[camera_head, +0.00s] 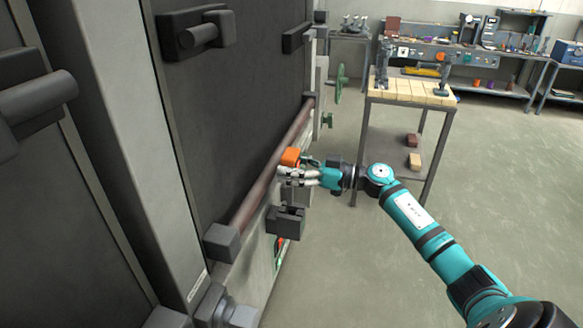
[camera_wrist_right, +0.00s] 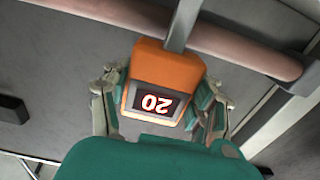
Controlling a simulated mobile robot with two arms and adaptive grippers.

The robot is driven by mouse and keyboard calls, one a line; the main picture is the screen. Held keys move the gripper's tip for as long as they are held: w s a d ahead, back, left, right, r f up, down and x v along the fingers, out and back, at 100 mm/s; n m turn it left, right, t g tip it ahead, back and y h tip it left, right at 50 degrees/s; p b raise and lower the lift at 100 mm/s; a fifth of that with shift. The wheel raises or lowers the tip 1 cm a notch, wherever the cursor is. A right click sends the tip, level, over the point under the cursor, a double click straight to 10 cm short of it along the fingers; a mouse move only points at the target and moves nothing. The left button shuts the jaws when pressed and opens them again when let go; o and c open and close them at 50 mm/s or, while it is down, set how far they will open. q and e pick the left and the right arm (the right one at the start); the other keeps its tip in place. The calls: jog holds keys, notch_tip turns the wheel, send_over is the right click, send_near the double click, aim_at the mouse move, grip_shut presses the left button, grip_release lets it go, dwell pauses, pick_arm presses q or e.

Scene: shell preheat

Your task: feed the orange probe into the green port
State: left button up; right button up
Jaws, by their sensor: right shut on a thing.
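My right gripper (camera_head: 296,173) is shut on the orange probe (camera_head: 291,157) beside the side panel of the large dark unit. In the wrist view the orange probe (camera_wrist_right: 168,62) sits between the two fingers, its display showing a red "20" upside down. A grey stem runs from its far end toward the panel and the reddish-brown bar. Where its tip ends is not shown. A small green and red part (camera_head: 279,249) shows low on the panel; I cannot tell whether it is the green port. My left gripper is out of view.
A reddish-brown bar (camera_head: 272,172) runs along the dark unit beside the gripper. A dark bracket (camera_head: 286,222) juts out below it. A green handwheel (camera_head: 341,82) is farther back. A tiled table (camera_head: 425,101) stands behind my arm. Floor to the right is clear.

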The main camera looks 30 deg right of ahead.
aim_at(292, 203)
jog(key=shift+f+b, duration=1)
jog(key=shift+f, duration=0.05)
jog(key=shift+f+b, duration=1.55)
jog(key=shift+f, duration=2.15)
jog(key=o, duration=1.5)
jog(key=shift+c, duration=0.2)
jog(key=v, duration=1.2)
